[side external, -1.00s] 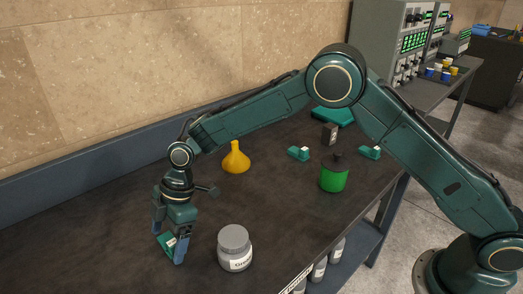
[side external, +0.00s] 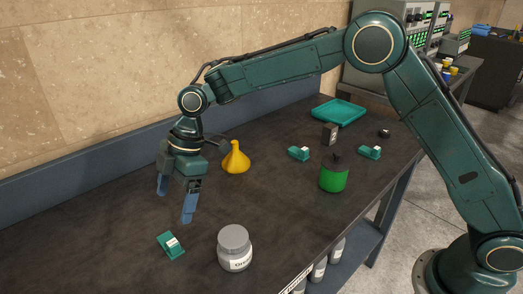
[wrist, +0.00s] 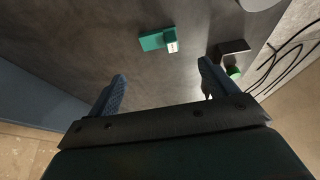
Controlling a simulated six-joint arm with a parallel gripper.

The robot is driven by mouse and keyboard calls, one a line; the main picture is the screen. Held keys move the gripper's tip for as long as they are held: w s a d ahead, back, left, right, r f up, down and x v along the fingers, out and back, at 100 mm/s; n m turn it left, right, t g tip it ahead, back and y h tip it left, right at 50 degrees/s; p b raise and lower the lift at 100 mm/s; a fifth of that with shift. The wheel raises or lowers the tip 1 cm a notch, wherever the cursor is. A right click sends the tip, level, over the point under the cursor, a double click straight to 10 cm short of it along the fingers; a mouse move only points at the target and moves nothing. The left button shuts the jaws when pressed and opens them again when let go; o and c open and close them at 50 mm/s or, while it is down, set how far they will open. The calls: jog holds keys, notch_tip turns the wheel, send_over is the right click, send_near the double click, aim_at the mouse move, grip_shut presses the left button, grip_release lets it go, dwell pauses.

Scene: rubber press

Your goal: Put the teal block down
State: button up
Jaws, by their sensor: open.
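The teal block (side external: 171,246), with a white label on it, lies on the dark table at the front left in the side view. It also shows in the wrist view (wrist: 152,41), beyond my fingertips. My gripper (side external: 175,205) is open and empty, above the table and up and to the right of the block, clear of it. Its two blue fingers are spread wide in the wrist view (wrist: 162,72).
A grey jar (side external: 234,248) stands right of the block. A green can (side external: 333,176), two more teal blocks (side external: 299,153) (side external: 369,152), a dark block (side external: 330,134) and a teal tray (side external: 339,112) stand further right.

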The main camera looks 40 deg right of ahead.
jog(key=shift+v, duration=0.95)
jog(key=shift+d+r, duration=0.1)
jog(key=s+d+r+m+t+h, duration=0.1)
jog(key=s+d+r+m+t, duration=0.1)
jog(key=s+d+r+m, duration=0.4)
jog(key=s+d+r+m+t, duration=0.15)
jog(key=s+d+r, duration=0.25)
jog(key=d+r, duration=0.4)
jog(key=s+d+f+m+t+h, duration=0.1)
jog(key=s+d+m, duration=0.4)
jog(key=s, duration=0.5)
jog(key=s+d+f+m+t+h, duration=0.1)
jog(key=s+d+m, duration=0.4)
jog(key=s+d, duration=0.5)
jog(key=shift+s+f+h, duration=0.4)
jog(key=shift+s+h, duration=0.2)
jog(key=shift+h, duration=0.1)
jog(key=shift+o, duration=0.2)
jog(key=shift+w+d+m, duration=0.1)
jog(key=shift+d+m, duration=0.05)
jog(key=shift+m, duration=0.2)
